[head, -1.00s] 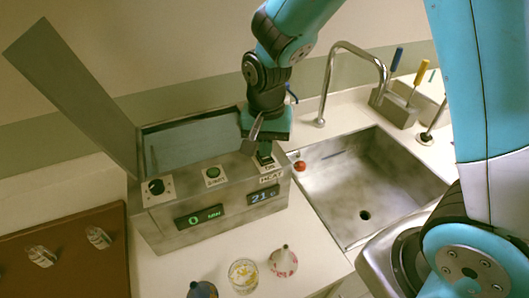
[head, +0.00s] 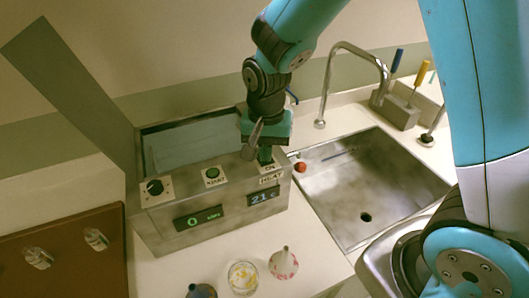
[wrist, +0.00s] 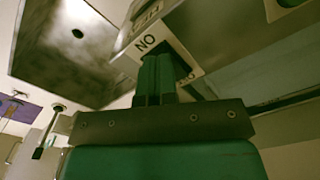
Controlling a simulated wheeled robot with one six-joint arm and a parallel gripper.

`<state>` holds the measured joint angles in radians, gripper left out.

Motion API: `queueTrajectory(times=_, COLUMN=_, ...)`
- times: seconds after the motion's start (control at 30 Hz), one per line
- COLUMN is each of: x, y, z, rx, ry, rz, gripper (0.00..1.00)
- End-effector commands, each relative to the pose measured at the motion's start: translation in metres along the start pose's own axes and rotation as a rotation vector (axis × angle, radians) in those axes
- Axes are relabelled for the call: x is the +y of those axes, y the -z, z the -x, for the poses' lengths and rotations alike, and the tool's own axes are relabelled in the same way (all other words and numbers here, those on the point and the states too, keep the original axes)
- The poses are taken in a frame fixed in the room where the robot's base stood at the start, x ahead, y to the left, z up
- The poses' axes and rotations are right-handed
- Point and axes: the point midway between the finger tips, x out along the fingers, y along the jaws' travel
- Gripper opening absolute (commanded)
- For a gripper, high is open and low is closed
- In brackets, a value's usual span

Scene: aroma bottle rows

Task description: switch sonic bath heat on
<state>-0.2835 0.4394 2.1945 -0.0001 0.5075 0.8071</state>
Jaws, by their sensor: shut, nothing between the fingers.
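The sonic bath (head: 160,222) is a steel box with its lid raised at the left. Its heat switch plate (head: 277,169), marked ON and HEAT, sits at the right end of the top front edge. The temperature display (head: 263,197) reads about 21. My gripper (head: 265,157) is shut and empty, pointing down at the switch plate. I cannot tell whether the switch is flipped.
The bath's knob (head: 155,187) and green start button (head: 212,174) lie left of the switch. A sink (head: 360,190) with a tap (head: 345,48) is at the right. A glass (head: 242,277) and a funnel-shaped vessel (head: 284,262) stand in front.

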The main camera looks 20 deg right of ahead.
Motion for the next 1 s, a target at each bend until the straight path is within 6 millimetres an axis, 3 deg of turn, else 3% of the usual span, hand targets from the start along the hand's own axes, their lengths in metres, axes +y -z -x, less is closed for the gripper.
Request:
queueTrajectory(times=0.8, x=0.000, y=0.000, z=0.066, rx=0.001, ry=0.001, rz=0.000, gripper=0.00)
queueTrajectory(times=1.0, x=0.000, y=0.000, z=0.071, rx=0.000, ry=0.000, rz=0.000, gripper=0.00)
